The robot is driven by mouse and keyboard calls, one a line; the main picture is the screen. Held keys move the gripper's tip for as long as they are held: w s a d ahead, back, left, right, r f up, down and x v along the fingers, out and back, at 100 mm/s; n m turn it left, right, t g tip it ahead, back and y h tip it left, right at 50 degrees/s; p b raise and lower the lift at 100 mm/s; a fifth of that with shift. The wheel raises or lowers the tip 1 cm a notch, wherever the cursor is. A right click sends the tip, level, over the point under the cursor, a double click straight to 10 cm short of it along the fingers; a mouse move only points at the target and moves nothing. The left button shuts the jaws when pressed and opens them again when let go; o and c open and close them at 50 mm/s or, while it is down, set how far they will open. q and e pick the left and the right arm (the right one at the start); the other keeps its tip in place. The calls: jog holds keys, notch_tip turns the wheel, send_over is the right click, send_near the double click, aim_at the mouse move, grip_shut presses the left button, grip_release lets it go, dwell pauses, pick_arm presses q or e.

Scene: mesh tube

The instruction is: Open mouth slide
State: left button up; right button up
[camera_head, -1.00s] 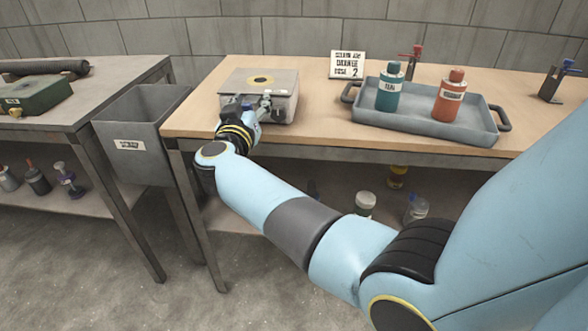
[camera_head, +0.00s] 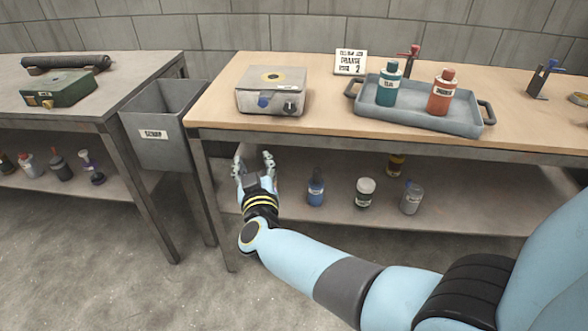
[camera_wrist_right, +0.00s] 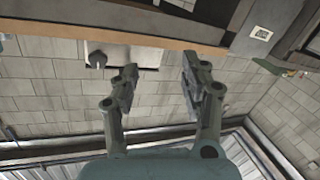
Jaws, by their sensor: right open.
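The box front with the dark knob also shows in the right wrist view (camera_wrist_right: 122,57). I cannot tell which part is the mouth slide. My right gripper (camera_head: 253,160) is open and empty, below the bench's front edge and apart from the box. Its two fingers (camera_wrist_right: 160,85) stand apart in the wrist view. My left gripper is out of view.
A grey tray (camera_head: 425,113) with a teal bottle (camera_head: 388,86) and an orange bottle (camera_head: 442,93) stands right of the box. A labelled sign (camera_head: 350,62) stands behind it. A grey bin (camera_head: 165,140) hangs between the tables. Several bottles stand on the lower shelf (camera_head: 290,212).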

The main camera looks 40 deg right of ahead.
jog(key=s+a+f+n+g+y, duration=0.2)
jog(key=s+f+y, duration=0.1)
jog(key=s+f, duration=0.6)
jog(key=s+a+f+n+g+y, duration=0.1)
jog(key=s+f+y, duration=0.3)
jog(key=s+f, duration=0.4)
notch_tip(320, 180, down, 5)
jog(key=shift+s+a+r+n+g+y, duration=0.1)
jog(key=shift+s+a+n+g+y, duration=0.25)
jog(key=shift+a+g, duration=0.3)
jog(key=s+d+f+g, duration=0.1)
jog(key=s+f+g, duration=0.2)
jog(key=s, duration=0.8)
jog(key=s+d+f+g, duration=0.2)
jog(key=s+f, duration=0.3)
jog(key=s, duration=0.6)
jog(key=s+d+f+g, duration=0.1)
jog(key=s+f+g, duration=0.3)
jog(key=s, duration=0.7)
jog(key=shift+s+d+g, duration=0.2)
jog(key=shift+d+g, duration=0.05)
jog(key=shift+g, duration=0.1)
